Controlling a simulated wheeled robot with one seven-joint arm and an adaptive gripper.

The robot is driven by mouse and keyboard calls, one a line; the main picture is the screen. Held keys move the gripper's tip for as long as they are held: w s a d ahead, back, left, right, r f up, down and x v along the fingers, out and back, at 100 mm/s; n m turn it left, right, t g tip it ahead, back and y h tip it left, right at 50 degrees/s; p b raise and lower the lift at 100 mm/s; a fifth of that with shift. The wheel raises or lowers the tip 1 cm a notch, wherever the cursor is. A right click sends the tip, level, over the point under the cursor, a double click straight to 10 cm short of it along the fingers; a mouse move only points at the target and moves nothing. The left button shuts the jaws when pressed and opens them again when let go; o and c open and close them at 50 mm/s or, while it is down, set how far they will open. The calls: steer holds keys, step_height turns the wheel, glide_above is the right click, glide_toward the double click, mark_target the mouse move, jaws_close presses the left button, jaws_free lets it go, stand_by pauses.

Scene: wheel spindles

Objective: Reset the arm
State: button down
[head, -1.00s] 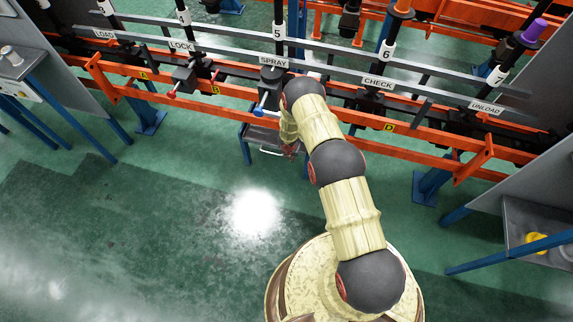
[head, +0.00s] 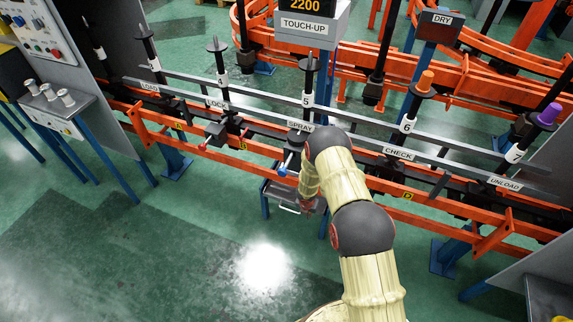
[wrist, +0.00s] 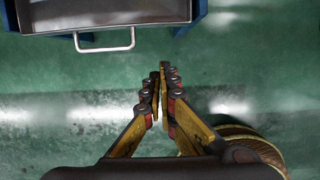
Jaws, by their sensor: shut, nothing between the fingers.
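My gripper (wrist: 160,85) shows in the wrist view with its yellow and dark fingers together and nothing between them. It hangs over the green floor, just below a grey tray (wrist: 110,15) with a white handle (wrist: 104,42). In the head view my tan and grey arm reaches up toward the rail at the SPRAY label (head: 300,125). The grey tray (head: 280,196) shows just left of the arm.
Orange rails (head: 262,148) run across with upright spindles, labelled LOAD, LOCK, SPRAY, CHECK (head: 399,152) and UNLOAD. A grey panel (head: 548,200) is at right. Green floor (head: 150,250) is clear at lower left.

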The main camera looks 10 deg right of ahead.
steer(key=s+a+r+n+y, duration=0.25)
steer(key=a+n, duration=0.55)
steer(key=n, duration=0.5)
steer(key=s+a+r+n+g+y, duration=0.1)
steer(key=s+a+r+n+y, duration=0.2)
steer(key=r+n, duration=0.6)
steer(key=s+a+r+n+g+y, duration=0.1)
steer(key=s+a+r+n, duration=0.4)
steer(key=r, duration=0.8)
steer(key=s+d+r+n+t+h, duration=0.1)
steer(key=s+r+n, duration=0.4)
steer(key=r, duration=0.8)
steer(key=s+d+r+n+t+h, duration=0.2)
steer(key=s+d+r+n, duration=0.2)
steer(key=s+r, duration=0.7)
steer(key=s+d+r+n+t+h, duration=0.2)
steer(key=s+r+n, duration=0.5)
steer(key=r, duration=0.9)
steer(key=shift+s+d+r, duration=0.35)
steer(key=shift+s+d, duration=0.15)
steer(key=shift+s, duration=0.4)
